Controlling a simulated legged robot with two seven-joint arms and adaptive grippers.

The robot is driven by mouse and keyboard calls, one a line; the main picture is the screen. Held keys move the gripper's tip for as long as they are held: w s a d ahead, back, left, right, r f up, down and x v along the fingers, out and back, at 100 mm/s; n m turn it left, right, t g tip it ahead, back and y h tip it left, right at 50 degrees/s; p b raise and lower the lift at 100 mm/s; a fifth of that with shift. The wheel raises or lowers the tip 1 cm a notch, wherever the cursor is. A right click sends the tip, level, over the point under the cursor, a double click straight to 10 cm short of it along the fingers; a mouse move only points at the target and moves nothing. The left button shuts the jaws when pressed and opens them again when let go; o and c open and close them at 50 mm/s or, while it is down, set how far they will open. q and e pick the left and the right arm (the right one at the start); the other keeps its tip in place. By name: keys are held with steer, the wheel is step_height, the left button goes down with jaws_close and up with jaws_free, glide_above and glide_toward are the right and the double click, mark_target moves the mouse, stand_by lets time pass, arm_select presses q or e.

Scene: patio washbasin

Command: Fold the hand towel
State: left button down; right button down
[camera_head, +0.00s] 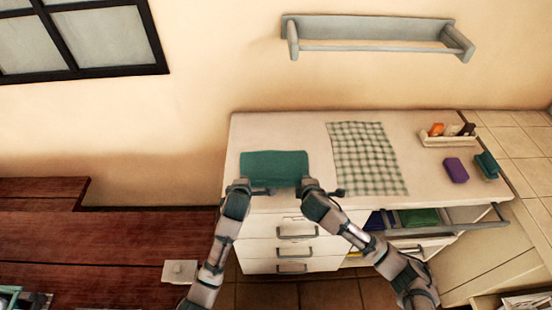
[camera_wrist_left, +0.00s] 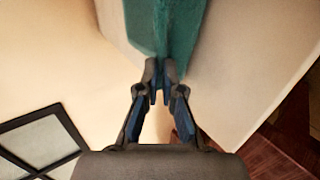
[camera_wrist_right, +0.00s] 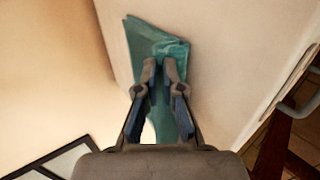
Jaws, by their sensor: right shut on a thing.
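The teal hand towel (camera_head: 275,166) lies as a wide rectangle at the left part of the white counter. My left gripper (camera_head: 239,186) is at its near left corner. In the left wrist view its narrowed fingers (camera_wrist_left: 161,68) meet the towel edge (camera_wrist_left: 165,25); whether they pinch it is unclear. My right gripper (camera_head: 309,185) is at the near right corner. In the right wrist view its fingers (camera_wrist_right: 160,66) are shut on the towel (camera_wrist_right: 160,38), which shows creases around the tips. The fingers hide part of the towel's near edge.
A green checked cloth (camera_head: 366,158) lies flat right of the towel. Farther right are a caddy with bottles (camera_head: 447,140), a purple block (camera_head: 455,170) and a teal block (camera_head: 487,165). An open drawer (camera_head: 440,226) juts out below. A rail shelf (camera_head: 375,35) hangs on the wall.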

arm_select(q)
steer(key=c, duration=1)
jaws_free()
steer(key=shift+c, duration=0.2)
arm_select(e)
steer(key=c, duration=1)
jaws_free()
steer(key=shift+c, duration=0.2)
arm_select(q)
steer(key=r, duration=0.1)
steer(key=s+r, duration=0.1)
steer(key=r, duration=0.1)
steer(key=shift+s, duration=0.1)
arm_select(e)
steer(key=r, duration=0.1)
steer(key=s+r, duration=0.1)
steer(key=r, duration=0.1)
steer(key=shift+s, duration=0.1)
arm_select(q)
steer(key=s+r, duration=0.5)
steer(key=r, duration=0.1)
arm_select(e)
steer(key=s+r, duration=0.5)
steer(key=r, duration=0.1)
